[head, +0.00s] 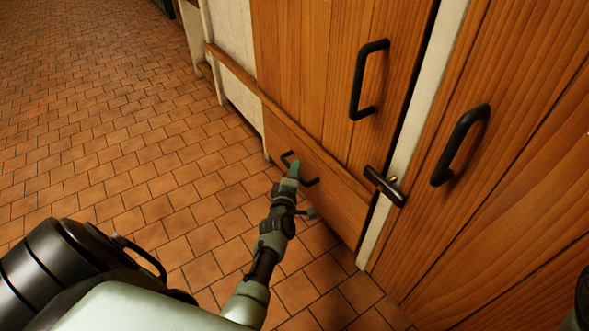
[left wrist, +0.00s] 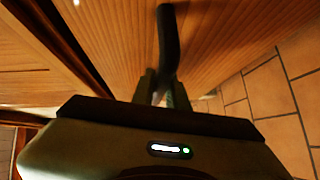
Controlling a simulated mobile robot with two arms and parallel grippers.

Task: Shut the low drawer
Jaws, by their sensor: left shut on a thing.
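The low drawer (head: 335,195) is a wide wooden front at the bottom of the cabinet, in the middle of the head view. Its dark bar handle (head: 311,182) shows on both sides of my left gripper (head: 291,172). My left gripper is shut on this handle. In the left wrist view, the handle (left wrist: 168,45) runs down between the two fingers (left wrist: 162,92), against the wood of the drawer front (left wrist: 225,45). I cannot tell exactly how far the drawer stands out. My right gripper is not in view.
Tall wooden doors with dark handles (head: 366,80) (head: 460,145) rise above and right of the drawer. A dark latch (head: 385,186) sits by the pale post between them. The tiled floor (head: 120,120) is clear to the left.

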